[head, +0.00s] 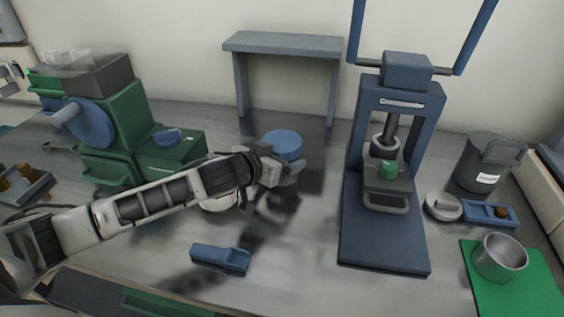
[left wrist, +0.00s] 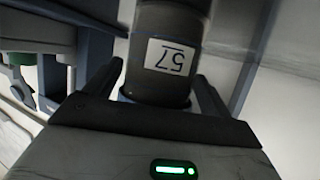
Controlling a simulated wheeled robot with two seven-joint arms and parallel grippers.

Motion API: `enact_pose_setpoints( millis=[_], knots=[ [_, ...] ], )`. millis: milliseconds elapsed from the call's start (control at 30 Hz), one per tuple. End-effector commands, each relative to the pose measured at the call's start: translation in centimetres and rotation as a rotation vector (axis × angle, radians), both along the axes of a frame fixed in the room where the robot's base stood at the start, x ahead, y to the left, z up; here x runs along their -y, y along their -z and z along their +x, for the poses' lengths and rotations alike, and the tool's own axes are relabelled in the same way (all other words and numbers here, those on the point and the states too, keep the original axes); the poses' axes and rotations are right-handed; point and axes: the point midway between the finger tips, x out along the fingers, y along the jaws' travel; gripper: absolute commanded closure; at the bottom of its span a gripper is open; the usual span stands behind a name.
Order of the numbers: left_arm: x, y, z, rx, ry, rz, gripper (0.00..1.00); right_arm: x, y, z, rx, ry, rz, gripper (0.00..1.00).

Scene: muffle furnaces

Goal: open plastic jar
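The plastic jar shows in the head view as a round blue lid (head: 282,143) near the middle of the bench, with its body largely hidden by my left gripper. In the left wrist view the dark grey jar body (left wrist: 170,25) has a white label reading 57, upside down, and a blue rim shows at its near end. My left gripper (head: 287,174) is right at the jar, just in front of and below the lid in the picture. Its two fingers lie on either side of the jar, spread, with narrow gaps visible. My right gripper is not in view.
A blue press (head: 385,225) stands right of the jar, and a grey-blue stand (head: 285,44) behind it. A green machine (head: 125,120) is at left. A blue object (head: 221,258) lies in front. A dark jar (head: 487,163) and a metal cup (head: 499,258) are at right.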

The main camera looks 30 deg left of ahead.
Motion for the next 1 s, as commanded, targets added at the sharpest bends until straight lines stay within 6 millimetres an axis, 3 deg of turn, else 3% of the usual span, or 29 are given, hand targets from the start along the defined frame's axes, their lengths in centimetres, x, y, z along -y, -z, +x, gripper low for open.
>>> enact_pose_setpoints(
  millis=[33,167,233,267,467,667,800,1000],
  knots=[
    [0.0,0.0,0.0,0.000,0.000,0.000,0.32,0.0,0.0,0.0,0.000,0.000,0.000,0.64],
    [0.0,0.0,0.0,0.000,0.000,0.000,0.67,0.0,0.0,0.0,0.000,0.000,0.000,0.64],
    [0.0,-0.2,0.0,0.004,0.000,-0.001,0.66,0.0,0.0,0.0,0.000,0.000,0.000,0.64],
    [0.0,-0.2,0.0,0.004,0.000,-0.001,0.71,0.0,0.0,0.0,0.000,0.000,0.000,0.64],
    [0.0,-0.3,0.0,0.004,0.000,-0.001,0.71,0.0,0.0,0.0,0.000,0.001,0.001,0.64],
    [0.0,-1.6,0.0,0.006,0.001,-0.001,0.71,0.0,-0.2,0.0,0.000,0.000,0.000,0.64],
    [-0.1,-3.9,-0.2,0.008,0.002,0.000,0.71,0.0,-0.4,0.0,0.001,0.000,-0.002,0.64],
    [-0.6,-8.5,-4.3,0.007,0.004,0.006,0.71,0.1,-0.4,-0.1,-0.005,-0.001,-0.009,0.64]
  ],
)
